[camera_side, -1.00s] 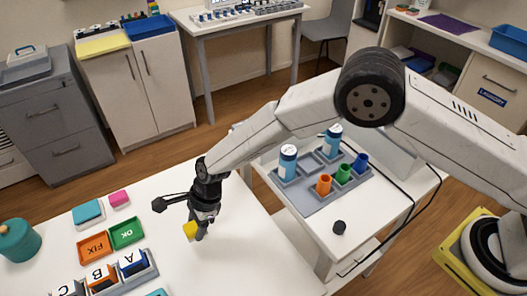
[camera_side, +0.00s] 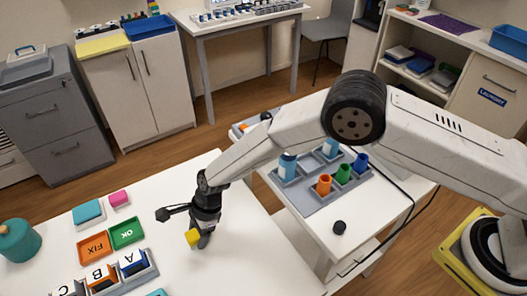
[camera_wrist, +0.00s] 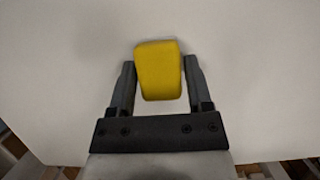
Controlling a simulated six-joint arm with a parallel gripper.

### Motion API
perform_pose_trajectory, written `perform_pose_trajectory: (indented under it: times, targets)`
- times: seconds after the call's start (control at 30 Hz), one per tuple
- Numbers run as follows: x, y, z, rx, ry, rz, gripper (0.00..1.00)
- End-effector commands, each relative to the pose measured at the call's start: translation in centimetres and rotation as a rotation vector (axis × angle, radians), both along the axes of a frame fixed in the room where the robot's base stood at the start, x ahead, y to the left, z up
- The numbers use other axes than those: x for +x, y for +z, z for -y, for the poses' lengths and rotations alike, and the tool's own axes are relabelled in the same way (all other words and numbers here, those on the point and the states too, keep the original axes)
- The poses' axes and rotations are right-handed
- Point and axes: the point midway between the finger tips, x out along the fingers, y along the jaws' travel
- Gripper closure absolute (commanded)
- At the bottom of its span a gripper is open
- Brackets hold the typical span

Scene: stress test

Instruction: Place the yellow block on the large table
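The yellow block (camera_side: 192,237) is between the fingers of my gripper (camera_side: 200,240), over the large white table (camera_side: 235,265). In the wrist view the yellow block (camera_wrist: 159,70) fills the space between the two dark fingers of my gripper (camera_wrist: 159,80), which touch or nearly touch its sides. The white tabletop (camera_wrist: 60,80) lies behind it. I cannot tell whether the block's underside touches the table.
A side table (camera_side: 315,225) with cups stands right. The table around the gripper is clear.

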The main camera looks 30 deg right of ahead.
Motion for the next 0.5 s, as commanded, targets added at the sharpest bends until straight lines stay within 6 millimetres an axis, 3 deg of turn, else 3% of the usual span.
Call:
perform_pose_trajectory:
  times: [0.07,0.5]
  targets:
    - [0.01,0.04,-0.01,0.000,0.000,0.000,0.13]
    - [0.03,0.39,-0.02,0.001,0.000,0.001,0.13]
